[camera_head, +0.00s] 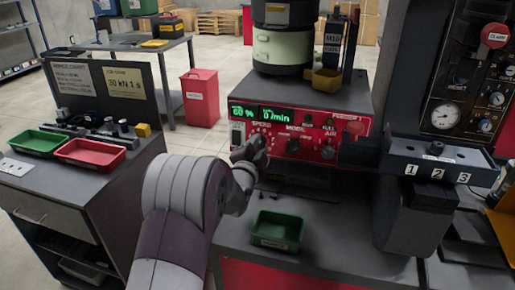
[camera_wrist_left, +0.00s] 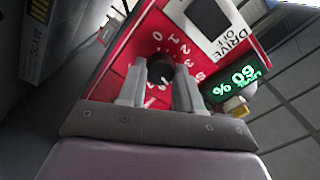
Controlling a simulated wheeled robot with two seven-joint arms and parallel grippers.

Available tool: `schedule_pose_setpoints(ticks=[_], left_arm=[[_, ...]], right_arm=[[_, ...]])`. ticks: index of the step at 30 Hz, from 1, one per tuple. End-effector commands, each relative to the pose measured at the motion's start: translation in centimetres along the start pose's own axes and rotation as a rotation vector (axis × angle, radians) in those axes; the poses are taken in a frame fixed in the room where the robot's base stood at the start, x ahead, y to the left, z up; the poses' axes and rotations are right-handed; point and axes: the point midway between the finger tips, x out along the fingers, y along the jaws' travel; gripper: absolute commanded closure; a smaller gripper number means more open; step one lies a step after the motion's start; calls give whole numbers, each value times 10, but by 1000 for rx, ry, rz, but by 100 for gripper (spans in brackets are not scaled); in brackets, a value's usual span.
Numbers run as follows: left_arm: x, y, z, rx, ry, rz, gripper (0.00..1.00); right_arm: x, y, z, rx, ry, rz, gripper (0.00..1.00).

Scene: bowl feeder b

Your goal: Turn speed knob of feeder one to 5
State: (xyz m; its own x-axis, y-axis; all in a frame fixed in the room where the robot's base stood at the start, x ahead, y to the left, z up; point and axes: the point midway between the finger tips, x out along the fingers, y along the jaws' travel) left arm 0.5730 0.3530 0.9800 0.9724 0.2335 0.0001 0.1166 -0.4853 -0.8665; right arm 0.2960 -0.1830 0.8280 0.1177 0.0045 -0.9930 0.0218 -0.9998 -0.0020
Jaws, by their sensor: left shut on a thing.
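The red control panel (camera_head: 300,132) of the feeder faces me below the bowl. My left gripper (camera_head: 254,150) is at the panel's left part, over the speed knob, which it hides in the head view. In the left wrist view, the black speed knob (camera_wrist_left: 160,68) sits between the two fingers of the left gripper (camera_wrist_left: 160,88), and they are shut on it. White scale numbers ring the knob; part of the scale is hidden by the fingers. A green display (camera_wrist_left: 235,84) reads 60 %, upside down in that view. My right gripper is not in view.
The drive switch (camera_wrist_left: 208,18) is close beside the knob. A mode knob (camera_head: 293,146) and a red button (camera_head: 355,128) are further right on the panel. A green tray (camera_head: 277,230) stands below. A numbered grey block (camera_head: 430,160) juts out at the right.

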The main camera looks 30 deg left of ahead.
Motion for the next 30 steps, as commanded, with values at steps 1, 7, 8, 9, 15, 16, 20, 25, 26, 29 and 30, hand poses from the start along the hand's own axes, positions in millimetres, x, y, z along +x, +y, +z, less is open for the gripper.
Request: schedule_pose_setpoints(ticks=[1, 7, 8, 9, 15, 16, 20, 25, 26, 29, 30], left_arm=[[0, 1, 0, 0, -1, 2, 96], [0, 1, 0, -1, 0, 1, 40], [0, 1, 0, -1, 0, 1, 40], [0, 0, 0, -1, 0, 1, 40], [-2, 0, 0, -1, 0, 1, 40], [-4, 0, 0, -1, -1, 1, 40], [-24, 0, 0, -1, 0, 0, 40], [-71, 0, 0, -1, -1, -1, 40], [-80, 0, 0, -1, -1, -1, 40], [-103, 0, 0, -1, -1, 0, 40], [-110, -1, 0, -1, -3, 2, 40]], right_arm=[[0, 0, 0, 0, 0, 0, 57], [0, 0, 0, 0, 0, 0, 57], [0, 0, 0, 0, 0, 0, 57], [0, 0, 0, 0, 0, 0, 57], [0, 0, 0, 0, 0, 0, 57], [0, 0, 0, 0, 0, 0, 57], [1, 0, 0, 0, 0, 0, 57], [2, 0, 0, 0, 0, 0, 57], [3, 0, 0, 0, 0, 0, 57], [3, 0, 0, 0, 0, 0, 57], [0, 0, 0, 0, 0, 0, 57]])
